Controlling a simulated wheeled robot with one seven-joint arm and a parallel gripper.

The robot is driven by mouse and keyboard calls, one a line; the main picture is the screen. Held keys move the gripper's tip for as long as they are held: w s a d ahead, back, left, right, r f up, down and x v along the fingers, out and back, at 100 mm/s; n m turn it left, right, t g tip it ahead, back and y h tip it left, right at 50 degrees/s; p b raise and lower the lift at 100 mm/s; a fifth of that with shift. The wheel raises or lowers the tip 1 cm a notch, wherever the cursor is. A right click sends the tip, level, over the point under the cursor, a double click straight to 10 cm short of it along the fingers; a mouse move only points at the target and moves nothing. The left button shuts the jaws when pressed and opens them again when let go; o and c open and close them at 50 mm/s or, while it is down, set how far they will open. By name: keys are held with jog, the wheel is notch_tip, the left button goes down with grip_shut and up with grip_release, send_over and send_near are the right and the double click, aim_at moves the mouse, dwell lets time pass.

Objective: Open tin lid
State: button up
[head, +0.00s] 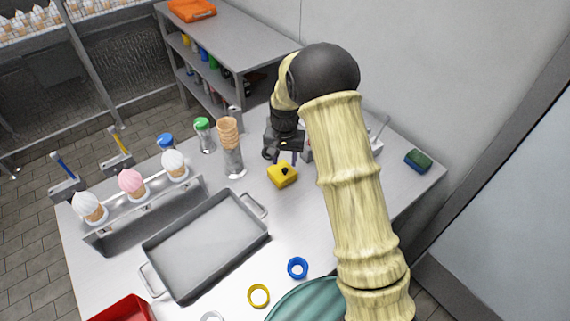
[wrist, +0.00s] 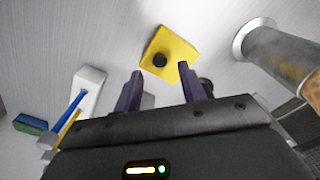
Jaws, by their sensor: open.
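A small yellow square tin or lid (head: 282,175) with a black knob on top sits on the grey table, just in front of my gripper in the head view. It also shows in the wrist view (wrist: 177,48), beyond the fingertips, with its black knob facing the camera. My gripper (head: 285,152) is open and empty, and its two purple fingers (wrist: 160,72) stand apart in the wrist view. The fingers do not touch the yellow piece there. I cannot tell the exact height gap. My arm hides the table to the right of the gripper in the head view.
A metal holder with stacked cones (head: 228,135) stands left of the yellow piece. A grey tray (head: 165,286) and a rack of ice creams (head: 110,236) lie further left. A green-blue sponge (head: 418,160) is at right. A blue ring (head: 290,268) lies in front.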

aim_at(285, 169)
jog(key=shift+f, duration=1.75)
jog(key=shift+c, duration=0.4)
grip_shut()
jog(key=shift+r, duration=0.1)
